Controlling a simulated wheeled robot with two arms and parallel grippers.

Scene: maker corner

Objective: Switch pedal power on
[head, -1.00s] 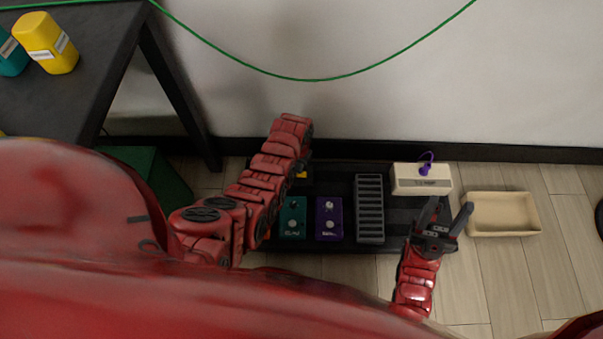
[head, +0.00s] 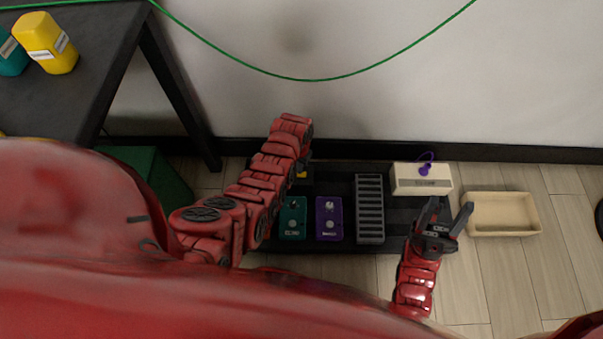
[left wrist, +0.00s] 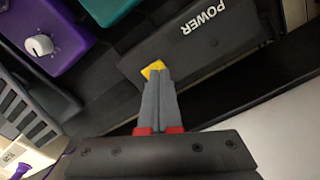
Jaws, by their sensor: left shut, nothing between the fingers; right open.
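The power box is dark grey and lettered POWER (left wrist: 205,45) in the left wrist view. A yellow switch (left wrist: 152,69) sits at its edge. My left gripper (left wrist: 158,78) is shut and empty, with its fingertips right at the yellow switch; I cannot tell whether they press on it. In the head view my left arm mostly covers the power box, and a bit of yellow (head: 301,174) shows beside the arm. My right gripper (head: 452,218) is open and empty, in front of the cream box (head: 409,183) with a purple plug.
A teal pedal (head: 292,232), a purple pedal (head: 329,233) and a grey ribbed pedal (head: 370,228) stand on the black board (head: 285,247). A beige tray (head: 502,227) lies on the floor at right. A dark table (head: 110,35) is at left. A green cable (head: 310,80) hangs along the wall.

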